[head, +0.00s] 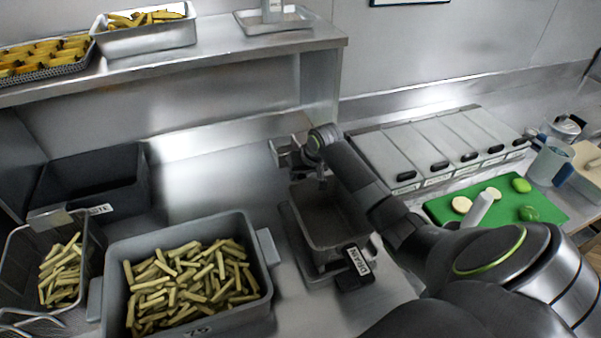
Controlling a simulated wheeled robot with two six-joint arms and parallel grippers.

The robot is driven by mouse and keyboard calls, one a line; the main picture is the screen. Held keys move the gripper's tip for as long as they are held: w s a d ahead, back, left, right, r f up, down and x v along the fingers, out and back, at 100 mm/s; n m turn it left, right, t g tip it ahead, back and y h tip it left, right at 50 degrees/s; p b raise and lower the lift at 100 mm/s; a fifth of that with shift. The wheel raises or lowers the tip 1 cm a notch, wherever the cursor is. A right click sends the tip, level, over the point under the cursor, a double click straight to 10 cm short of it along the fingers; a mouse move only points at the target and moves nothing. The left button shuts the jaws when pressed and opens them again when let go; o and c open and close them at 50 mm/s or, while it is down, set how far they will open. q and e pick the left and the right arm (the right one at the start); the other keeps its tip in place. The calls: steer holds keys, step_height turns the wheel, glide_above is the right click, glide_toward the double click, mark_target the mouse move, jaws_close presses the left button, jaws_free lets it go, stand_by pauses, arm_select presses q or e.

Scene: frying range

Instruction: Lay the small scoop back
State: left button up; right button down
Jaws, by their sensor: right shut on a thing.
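My right arm comes in from the lower right and reaches over the drain bin (327,215). Its gripper (318,168) points down above the bin's back edge and is shut on the small scoop (285,153). Only a small grey metal part of the scoop shows, just left of my wrist. The fingers and the scoop's handle are mostly hidden by the wrist. I cannot tell whether the scoop touches anything. My left gripper is out of view.
A grey tub of cut fries (262,290) stands left of the drain bin, with a wire basket of fries (22,262) and a dark waste bin (90,185) further left. Lidded containers (440,140) and a green board (480,212) lie right. A shelf tray (300,18) is above.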

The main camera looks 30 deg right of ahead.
steer(key=shift+s+f, duration=0.1)
steer(key=shift+f, duration=0.05)
steer(key=c, duration=1.1)
jaws_free()
steer(key=shift+c, duration=0.2)
steer(key=p+v, duration=1.2)
steer(key=v, duration=0.5)
steer(key=shift+d, duration=0.1)
